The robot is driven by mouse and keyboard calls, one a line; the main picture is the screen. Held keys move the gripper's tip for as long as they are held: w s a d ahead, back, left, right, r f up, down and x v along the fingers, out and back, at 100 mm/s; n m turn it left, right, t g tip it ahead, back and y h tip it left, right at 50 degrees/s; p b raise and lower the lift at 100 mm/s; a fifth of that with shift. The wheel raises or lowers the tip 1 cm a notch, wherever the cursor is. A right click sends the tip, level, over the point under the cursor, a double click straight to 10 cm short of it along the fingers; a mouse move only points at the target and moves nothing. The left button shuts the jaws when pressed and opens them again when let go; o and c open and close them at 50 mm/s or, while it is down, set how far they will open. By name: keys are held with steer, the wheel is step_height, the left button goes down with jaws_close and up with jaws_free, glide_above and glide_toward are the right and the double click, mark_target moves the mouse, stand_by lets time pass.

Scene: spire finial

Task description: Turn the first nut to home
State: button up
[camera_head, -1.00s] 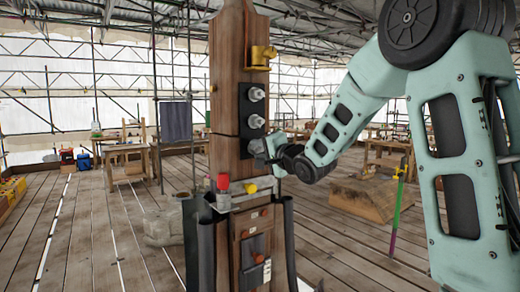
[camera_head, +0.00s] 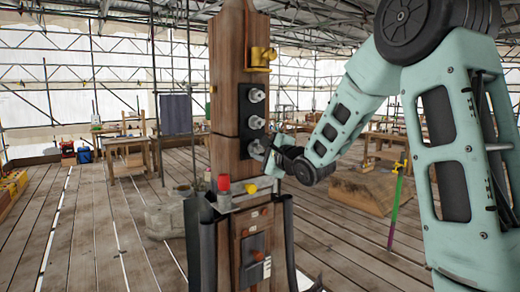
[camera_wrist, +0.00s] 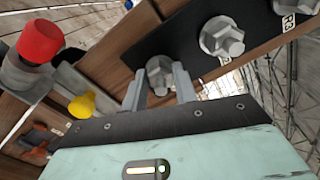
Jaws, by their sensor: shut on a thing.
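A dark plate (camera_head: 245,101) on the upright wooden post (camera_head: 228,55) carries three grey hex nuts in a column: a top nut (camera_head: 257,95), a middle nut (camera_head: 256,122) and a lowest nut (camera_head: 255,147). My gripper (camera_wrist: 160,85) is at the lowest nut, which shows between its two fingers in the wrist view (camera_wrist: 159,72). The fingers are shut on it from both sides. The middle nut (camera_wrist: 221,38) stands free beside the gripper in the wrist view.
A red cap (camera_head: 224,183) and a yellow knob (camera_head: 250,188) sit on a ledge below the plate. A brass bracket (camera_head: 262,57) juts from the post above. Wooden tables and a block stand behind; the plank floor around the post is mostly clear.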

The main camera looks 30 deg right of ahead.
steer(key=shift+f, duration=0.1)
stand_by(0.4)
steer(key=o, duration=1)
steer(key=shift+d, duration=0.1)
steer(key=shift+c, duration=0.2)
steer(key=shift+s, duration=0.1)
steer(key=s+b, duration=0.6)
steer(key=s, duration=1.1)
steer(key=shift+s+d+b, duration=0.15)
steer(key=shift+d+b, duration=0.1)
steer(key=shift+b, duration=0.1)
